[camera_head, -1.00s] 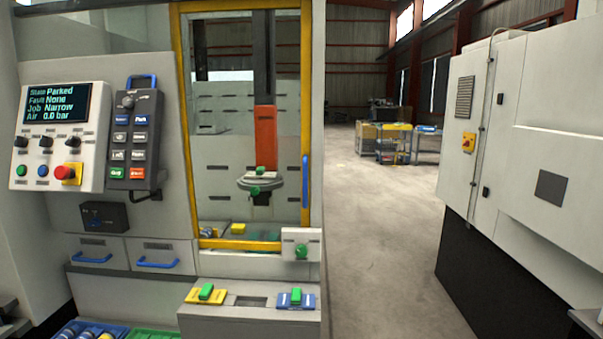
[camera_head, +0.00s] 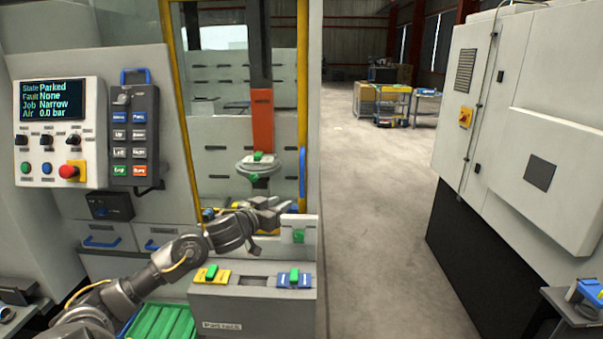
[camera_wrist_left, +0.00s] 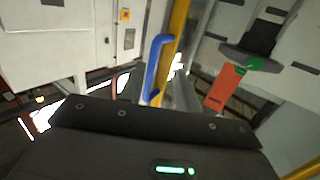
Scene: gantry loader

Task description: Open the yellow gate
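The yellow gate (camera_head: 175,90) is a tall yellow frame around a clear panel on the machine's front, and it looks closed. Its upright blue handle (camera_head: 302,172) is on the right side post. My left gripper (camera_head: 275,212) is in front of the gate's lower part, below and left of the handle in the head view. In the left wrist view the blue handle (camera_wrist_left: 156,65) and yellow post (camera_wrist_left: 179,32) appear ahead, with the handle between the open, empty fingers (camera_wrist_left: 157,92). I cannot tell that any finger touches it. My right gripper is not in view.
A control panel with a screen (camera_head: 55,100) and a button pendant (camera_head: 134,135) are left of the gate. A ledge (camera_head: 235,300) with yellow and blue blocks juts out below. A grey cabinet (camera_head: 540,130) stands right. The floor between (camera_head: 375,220) is clear.

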